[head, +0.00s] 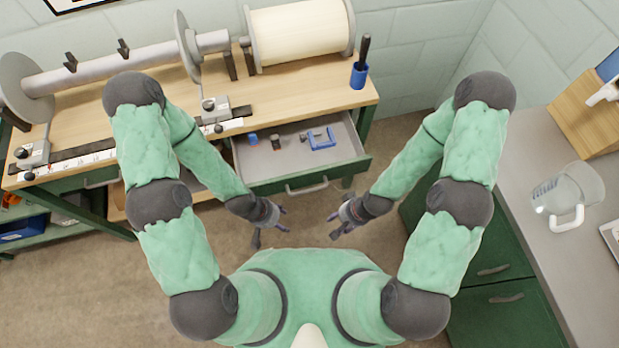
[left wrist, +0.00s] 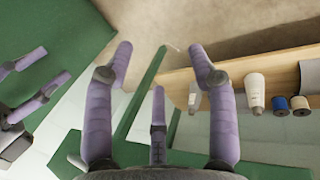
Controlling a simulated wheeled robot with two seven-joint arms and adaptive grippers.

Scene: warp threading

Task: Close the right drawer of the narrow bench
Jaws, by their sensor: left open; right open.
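The narrow bench (head: 290,103) has a wooden top and stands along the back wall. Its right drawer (head: 262,174) is pulled out, with its green front and pale handle (head: 306,185) facing me. Several small items lie inside, including a blue one (head: 321,139). My left gripper (head: 269,228) is open and empty, in front of the drawer and left of the handle. Its open fingers also show in the left wrist view (left wrist: 163,60). My right gripper (head: 336,224) is open and empty, to the right of the handle and apart from the drawer.
Rollers, a wound cream roll (head: 300,32) and a blue cup (head: 359,75) stand on the bench. A grey counter (head: 545,220) with a glass jug (head: 567,196) is at the right. In the left wrist view, a wooden shelf (left wrist: 185,85) holds bottles and spools. Floor shows between my arms.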

